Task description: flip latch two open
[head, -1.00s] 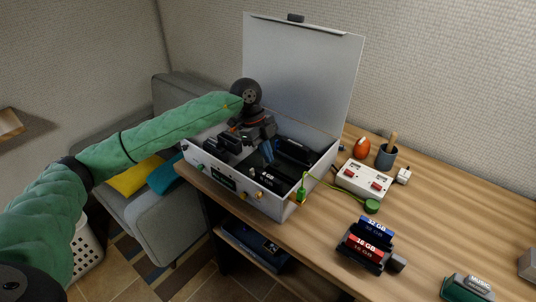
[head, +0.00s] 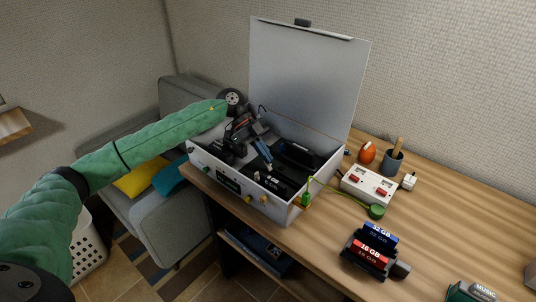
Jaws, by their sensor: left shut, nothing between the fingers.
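An open white case (head: 277,210) stands on the wooden desk, its lid (head: 308,75) raised upright at the back. Inside are black modules, one labelled 8 GB (head: 273,181), and a dark block (head: 297,153) at the back right. My left gripper (head: 267,164) reaches down into the case, shut and empty, with its blue-grey fingertips just above the 8 GB module. I cannot make out which small part is latch two; the gripper and arm hide part of the case's left inside. My right gripper is out of view.
A white box with red switches (head: 368,184), a green cable with a round plug (head: 376,211), a dark cup (head: 389,160) and an orange egg-shaped thing (head: 367,152) stand right of the case. A holder with 32 GB and 16 GB modules (head: 370,252) sits in front. The desk's right side is mostly clear.

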